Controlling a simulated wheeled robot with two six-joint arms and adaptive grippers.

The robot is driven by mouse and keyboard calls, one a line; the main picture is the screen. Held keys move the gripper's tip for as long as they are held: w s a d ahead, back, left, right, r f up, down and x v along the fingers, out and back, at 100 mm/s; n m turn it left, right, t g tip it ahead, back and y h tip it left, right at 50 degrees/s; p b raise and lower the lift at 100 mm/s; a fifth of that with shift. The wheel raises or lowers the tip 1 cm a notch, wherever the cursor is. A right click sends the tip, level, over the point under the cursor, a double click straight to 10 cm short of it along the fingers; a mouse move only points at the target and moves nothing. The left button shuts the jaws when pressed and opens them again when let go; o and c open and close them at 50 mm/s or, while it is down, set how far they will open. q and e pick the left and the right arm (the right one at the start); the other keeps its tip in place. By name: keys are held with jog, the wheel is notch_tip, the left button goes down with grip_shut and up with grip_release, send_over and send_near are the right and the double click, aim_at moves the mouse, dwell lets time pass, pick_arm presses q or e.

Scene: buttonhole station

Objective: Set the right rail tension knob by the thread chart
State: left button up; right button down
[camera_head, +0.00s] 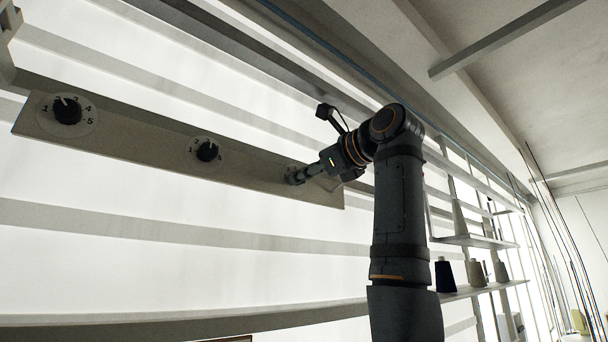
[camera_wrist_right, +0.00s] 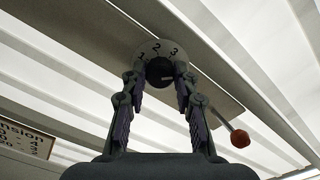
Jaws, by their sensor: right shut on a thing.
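The right rail tension knob (camera_wrist_right: 159,71) is dark and sits on a pale round dial in the right wrist view. The dial's 2 and 3 are readable above it; a short pale mark shows low on the knob's right. My right gripper (camera_head: 293,177) is at the right end of the rail, its fingers shut on the knob from both sides. In the head view the gripper hides this knob. A sign (camera_wrist_right: 24,142) reading "nsion" with some numbers is cut off at the wrist view's left edge; I cannot tell whether it is the thread chart.
The slanted rail (camera_head: 120,143) also carries a left knob (camera_head: 67,111) and a middle knob (camera_head: 207,151) with numbered dials.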

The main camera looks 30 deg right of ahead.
jog(key=shift+w+f, duration=0.1)
jog(key=shift+f, duration=0.15)
jog(key=c, duration=1.3)
grip_release()
jog(key=shift+c, duration=0.2)
jog(key=o, duration=0.3)
jog(key=shift+s+r, duration=0.15)
jog(key=shift+s, duration=0.05)
jog(key=s, duration=0.8)
jog(key=s+d, duration=0.1)
jog(key=s, duration=0.3)
jog(key=shift+w+d, duration=0.1)
